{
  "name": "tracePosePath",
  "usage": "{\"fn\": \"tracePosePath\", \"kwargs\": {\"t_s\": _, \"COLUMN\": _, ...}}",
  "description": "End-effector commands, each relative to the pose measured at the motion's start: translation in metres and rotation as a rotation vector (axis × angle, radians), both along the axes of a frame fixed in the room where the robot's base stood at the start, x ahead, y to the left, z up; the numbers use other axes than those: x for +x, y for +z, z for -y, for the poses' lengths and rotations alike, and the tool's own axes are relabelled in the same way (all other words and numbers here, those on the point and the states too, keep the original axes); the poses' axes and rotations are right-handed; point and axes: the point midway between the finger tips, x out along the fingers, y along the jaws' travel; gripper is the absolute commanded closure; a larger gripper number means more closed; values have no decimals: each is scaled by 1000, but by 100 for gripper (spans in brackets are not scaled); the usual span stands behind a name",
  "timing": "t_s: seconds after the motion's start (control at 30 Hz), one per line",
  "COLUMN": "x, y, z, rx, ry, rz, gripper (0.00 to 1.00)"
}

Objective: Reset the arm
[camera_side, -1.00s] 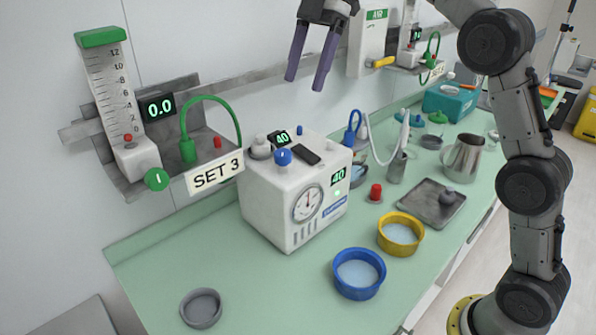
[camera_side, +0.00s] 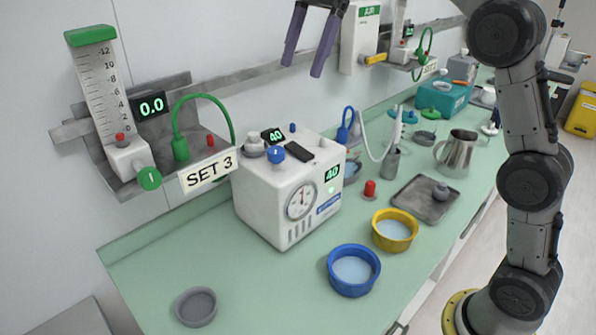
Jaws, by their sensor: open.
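My gripper (camera_side: 304,62) hangs in the air at the top of the view, with its two purple-grey fingers apart and nothing between them. It is above and behind the white machine (camera_side: 287,192) in the picture, clear of it. My arm comes down the right side to its yellow-ringed base. The upper part of the gripper and the wrist are cut off by the top edge of the view.
A green counter (camera_side: 250,285) carries a blue bowl (camera_side: 354,284), a yellow bowl (camera_side: 395,243), a grey dish (camera_side: 196,307), a metal tray (camera_side: 408,199) and a steel jug (camera_side: 457,153). A flowmeter (camera_side: 97,85) and a wall rail (camera_side: 260,72) are behind. The front left counter is mostly bare.

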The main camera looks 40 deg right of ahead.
Motion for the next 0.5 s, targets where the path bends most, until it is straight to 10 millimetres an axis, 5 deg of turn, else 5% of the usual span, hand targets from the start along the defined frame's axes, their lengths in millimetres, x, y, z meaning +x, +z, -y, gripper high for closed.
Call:
{"fn": "tracePosePath", "kwargs": {"t_s": 0.2, "x": -81, "y": 33, "z": -4, "rx": -30, "ry": -43, "rz": 56, "gripper": 29}}
{"fn": "tracePosePath", "kwargs": {"t_s": 0.5, "x": -172, "y": 1, "z": 7, "rx": -67, "ry": -403, "rz": 65, "gripper": 29}}
